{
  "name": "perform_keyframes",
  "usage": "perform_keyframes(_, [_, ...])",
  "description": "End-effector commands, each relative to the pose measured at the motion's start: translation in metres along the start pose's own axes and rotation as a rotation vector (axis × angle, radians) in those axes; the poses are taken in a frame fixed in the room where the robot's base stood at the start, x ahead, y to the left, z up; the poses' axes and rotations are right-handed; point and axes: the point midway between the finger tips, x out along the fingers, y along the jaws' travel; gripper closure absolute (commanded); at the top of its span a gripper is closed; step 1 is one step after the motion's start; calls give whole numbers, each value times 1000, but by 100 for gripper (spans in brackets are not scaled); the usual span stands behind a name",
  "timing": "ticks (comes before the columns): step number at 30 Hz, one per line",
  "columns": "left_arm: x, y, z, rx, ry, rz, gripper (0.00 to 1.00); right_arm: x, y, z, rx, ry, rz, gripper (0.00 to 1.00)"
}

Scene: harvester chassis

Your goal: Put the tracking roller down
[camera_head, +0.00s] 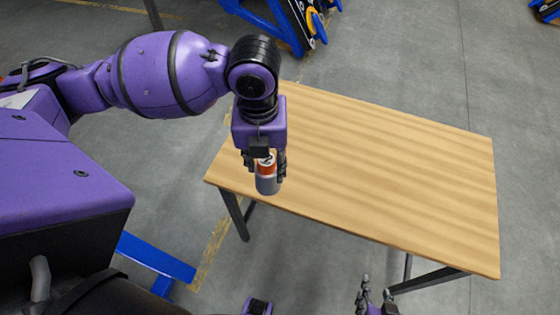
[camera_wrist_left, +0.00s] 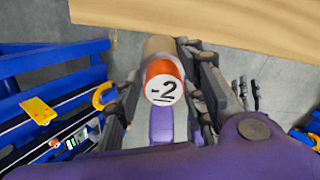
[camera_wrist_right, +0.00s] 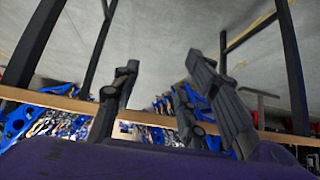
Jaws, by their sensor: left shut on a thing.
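The tracking roller (camera_head: 267,181) is a grey cylinder with an orange band. It hangs between the fingers of my left gripper (camera_head: 266,170) in the head view, over the near left edge of the wooden table. In the left wrist view the roller (camera_wrist_left: 162,78) shows an orange band and a white end marked "-2", with my left gripper's fingers (camera_wrist_left: 163,92) shut on its sides. I cannot tell whether it touches the table. My right gripper (camera_head: 376,292) is low at the bottom of the head view. In the right wrist view its fingers (camera_wrist_right: 160,75) are apart and empty.
The wooden table top (camera_head: 390,170) is bare, with free room right of the roller. Its dark legs (camera_head: 235,215) stand on a grey floor. A blue frame with rollers (camera_head: 285,25) stands behind the table. A blue bar (camera_head: 155,260) lies low at the left.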

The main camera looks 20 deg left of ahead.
Motion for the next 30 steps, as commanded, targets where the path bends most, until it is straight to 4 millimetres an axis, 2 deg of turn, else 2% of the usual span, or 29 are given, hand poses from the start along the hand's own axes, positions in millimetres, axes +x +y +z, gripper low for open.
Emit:
perform_keyframes(11, [38,-29,82,-2,-2,-3,98,4,-3,-1,5,4,-2,60])
perform_keyframes(15, [66,-35,102,-2,1,-3,98,6,-3,1,6,3,-1,60])
perform_keyframes(21, [86,-40,120,0,-2,-4,98,7,-2,3,6,0,1,60])
perform_keyframes(26, [93,-42,126,1,-4,-3,98,6,-1,4,6,0,3,60])
perform_keyframes(30, [112,-42,128,0,-2,-3,98,6,0,6,6,-3,4,60])
